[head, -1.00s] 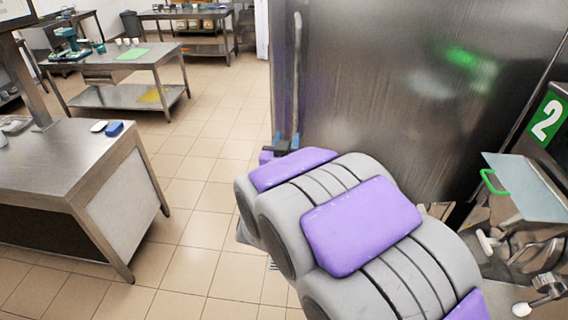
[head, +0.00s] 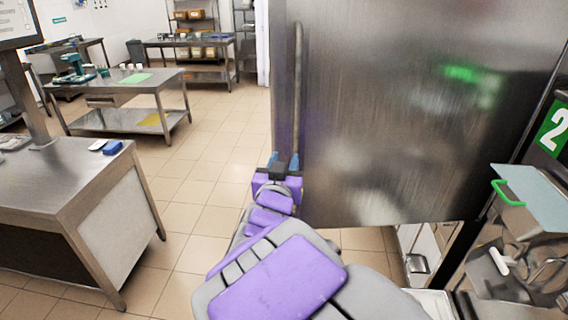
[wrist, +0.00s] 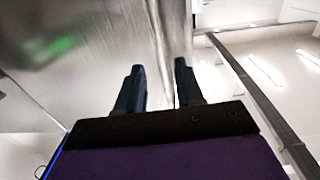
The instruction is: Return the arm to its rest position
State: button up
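My gripper (head: 283,161) is at the far end of my grey and purple arm, beside the lower end of a long vertical handle (head: 297,85). The handle runs down the left side of a large steel door (head: 400,110). In the wrist view my gripper (wrist: 158,72) has its two dark fingers apart, so it is open. The steel door (wrist: 85,60) fills the left of that view and reaches behind the fingers. Nothing is clearly held between them. I cannot tell whether a finger touches the handle.
A green "2" sign (head: 553,127) is on the right, above a tray with a green handle (head: 508,192) and metal fittings. A steel table (head: 60,185) stands at left with a blue item (head: 113,147). Tiled floor (head: 195,215) is clear between table and door.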

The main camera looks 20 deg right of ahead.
jog(key=s+a+f+n+g+y, duration=0.2)
jog(key=s+a+f+g+y, duration=0.2)
jog(key=s+f, duration=0.25)
jog(key=s+a+f+n+g+y, duration=0.2)
jog(key=s+a+f+g+y, duration=0.25)
jog(key=f, duration=0.35)
jog(key=s+d+f+g, duration=0.1)
jog(key=s+d+g, duration=0.1)
jog(key=s, duration=0.6)
jog(key=s+d+f+g+b, duration=0.1)
jog(key=s+d+g, duration=0.2)
jog(key=s, duration=0.6)
jog(key=s+d+f+g+h, duration=0.1)
jog(key=s+g, duration=0.3)
jog(key=s, duration=0.4)
jog(key=shift+s+d+n+g, duration=0.2)
jog(key=shift+d+n+g, duration=0.15)
jog(key=shift+d, duration=0.35)
